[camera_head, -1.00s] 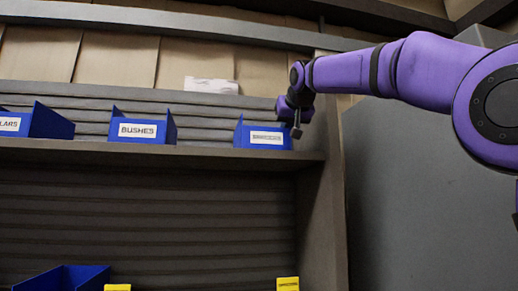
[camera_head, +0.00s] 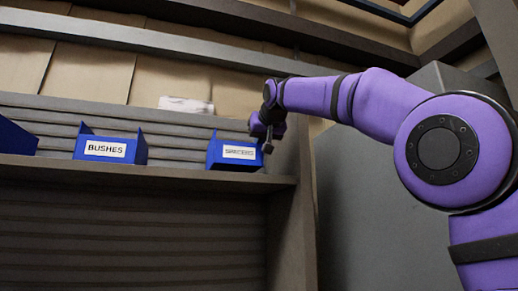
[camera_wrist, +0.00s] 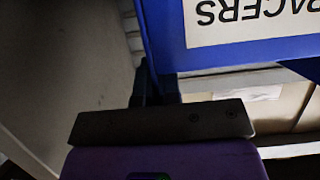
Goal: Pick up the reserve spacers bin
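The spacers bin (camera_head: 215,155) is blue with a white label and stands on the upper shelf, right of the bushes bin. In the wrist view its blue front (camera_wrist: 250,52) is close and upside down, with only "PACERS" readable. My gripper (camera_head: 266,146) is at the bin's right side in the head view. In the wrist view its dark fingers (camera_wrist: 155,88) are close together at the edge of the bin's wall. Whether they are clamped on that wall or just beside it is not clear. The bin appears level on the shelf.
The bushes bin (camera_head: 105,150) stands to the left, and another blue bin (camera_head: 14,138) is cut off at the left edge. A shelf upright (camera_head: 292,220) stands close to the right of the spacers bin. A pale paper (camera_head: 186,105) is behind. A grey cabinet (camera_head: 365,200) stands at right.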

